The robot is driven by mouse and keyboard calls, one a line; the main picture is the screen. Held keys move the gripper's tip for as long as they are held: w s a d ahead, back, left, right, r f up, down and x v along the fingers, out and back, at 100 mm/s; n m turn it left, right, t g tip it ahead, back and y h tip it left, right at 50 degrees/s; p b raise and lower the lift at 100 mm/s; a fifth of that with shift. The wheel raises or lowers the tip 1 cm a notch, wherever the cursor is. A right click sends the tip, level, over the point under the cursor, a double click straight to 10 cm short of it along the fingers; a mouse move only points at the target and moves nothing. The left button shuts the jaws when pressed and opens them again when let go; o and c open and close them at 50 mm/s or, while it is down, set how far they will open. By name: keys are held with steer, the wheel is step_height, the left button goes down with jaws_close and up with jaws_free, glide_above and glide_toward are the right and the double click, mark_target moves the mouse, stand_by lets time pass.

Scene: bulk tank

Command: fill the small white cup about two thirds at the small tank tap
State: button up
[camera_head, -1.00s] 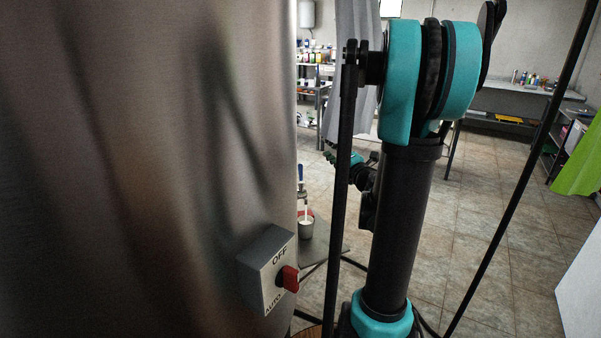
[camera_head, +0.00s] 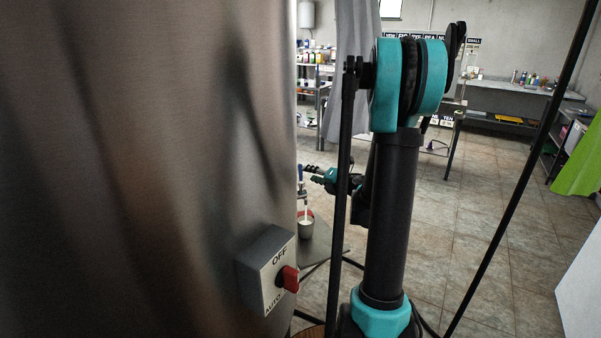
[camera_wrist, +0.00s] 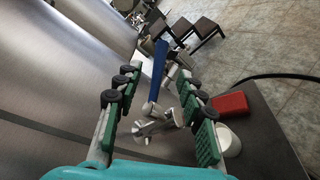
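The small tank tap (camera_wrist: 157,127) is metal with a long blue lever (camera_wrist: 157,70). In the head view the tap (camera_head: 301,192) sticks out from the tank's edge, and a thin white stream runs down from it. The small white cup (camera_head: 306,230) stands beneath it, looking greyish there; how full it is I cannot tell. In the wrist view the cup (camera_wrist: 228,141) is partly hidden by my right finger. My gripper (camera_wrist: 158,78) is open, one finger on each side of the lever, with gaps visible. In the head view my gripper (camera_head: 311,171) is just above the tap.
A red box (camera_wrist: 229,105) lies beside the cup on a dark stand (camera_wrist: 262,140). The stand's top (camera_head: 318,250) also shows in the head view. The steel tank (camera_head: 130,170) fills the left side, carrying a switch box (camera_head: 266,268) with a red knob. Tiled floor lies open to the right.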

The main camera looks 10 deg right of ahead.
mark_target(300, 171)
steer(key=x, duration=0.7)
steer(key=shift+w+a, duration=0.1)
steer(key=shift+w, duration=0.15)
jaws_close()
